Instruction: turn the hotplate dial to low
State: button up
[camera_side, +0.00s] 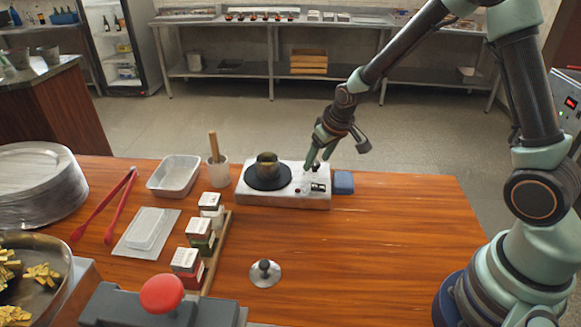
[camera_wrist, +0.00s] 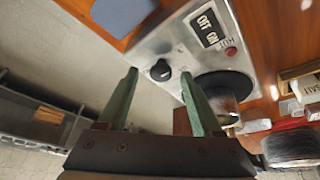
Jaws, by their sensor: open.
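My gripper (camera_side: 318,163) is open above the dial side of the hotplate. In the wrist view my gripper (camera_wrist: 160,71) has its two green fingers apart, with the dial showing between the fingertips. I cannot tell how far above the dial they are. No contact is visible.
A small pot (camera_side: 267,160) stands on the burner. An OFF/ON switch (camera_wrist: 208,28) and a red light (camera_wrist: 231,51) are beside the dial. A metal lid (camera_side: 264,274) lies in front. The table's right side is clear.

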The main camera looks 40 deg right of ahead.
jog(key=shift+w+f, duration=0.1)
jog(key=shift+f, duration=0.1)
grip_shut()
jog(key=shift+a+m, duration=0.15)
jog(key=shift+m, duration=1.25)
grip_release()
jog(key=shift+r, duration=0.15)
jog(key=v, duration=1.1)
jog(key=shift+s+r, duration=0.25)
jog(key=shift+r, duration=0.1)
